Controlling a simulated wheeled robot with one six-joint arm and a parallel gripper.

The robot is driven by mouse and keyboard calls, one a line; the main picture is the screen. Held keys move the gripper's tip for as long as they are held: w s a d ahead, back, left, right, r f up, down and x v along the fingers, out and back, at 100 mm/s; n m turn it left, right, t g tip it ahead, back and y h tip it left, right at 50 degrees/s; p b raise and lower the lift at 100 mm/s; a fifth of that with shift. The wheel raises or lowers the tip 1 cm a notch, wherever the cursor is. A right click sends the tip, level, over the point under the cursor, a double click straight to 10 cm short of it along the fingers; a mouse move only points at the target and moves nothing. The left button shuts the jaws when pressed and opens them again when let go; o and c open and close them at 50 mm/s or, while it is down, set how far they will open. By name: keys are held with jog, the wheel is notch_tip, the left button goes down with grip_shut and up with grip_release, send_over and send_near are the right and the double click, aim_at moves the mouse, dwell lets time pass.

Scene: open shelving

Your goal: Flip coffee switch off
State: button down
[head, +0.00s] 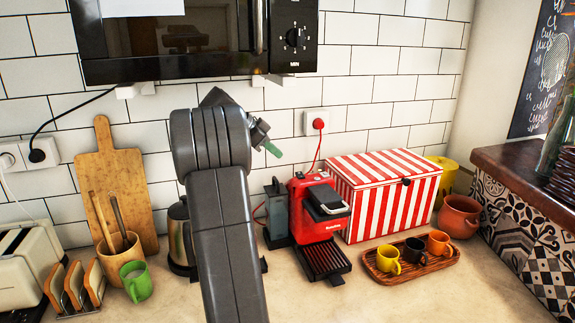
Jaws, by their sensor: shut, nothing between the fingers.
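The red coffee machine (313,226) stands on the counter against the tiled wall, with a black drip tray in front and a grey tank at its left. Its switch is too small to tell apart, so I cannot see which way it is set. My gripper (273,150) shows beyond my grey arm, with a green tip. It is shut and empty, in the air above and to the left of the machine in the picture, apart from it.
A red-and-white striped box (385,195) stands right of the machine. A wooden tray (413,268) with small cups lies in front of the box. A kettle (180,238) is partly behind my arm. A black microwave (190,40) hangs above.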

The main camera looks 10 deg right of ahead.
jog(key=v, duration=0.3)
jog(key=shift+a+r, duration=0.3)
jog(key=p+x, duration=0.1)
jog(key=x, duration=0.8)
jog(key=v, duration=0.3)
jog(key=w+v, duration=0.1)
jog(key=shift+s+a+r, duration=0.15)
jog(key=shift+a+r, duration=0.15)
jog(key=shift+r, duration=0.05)
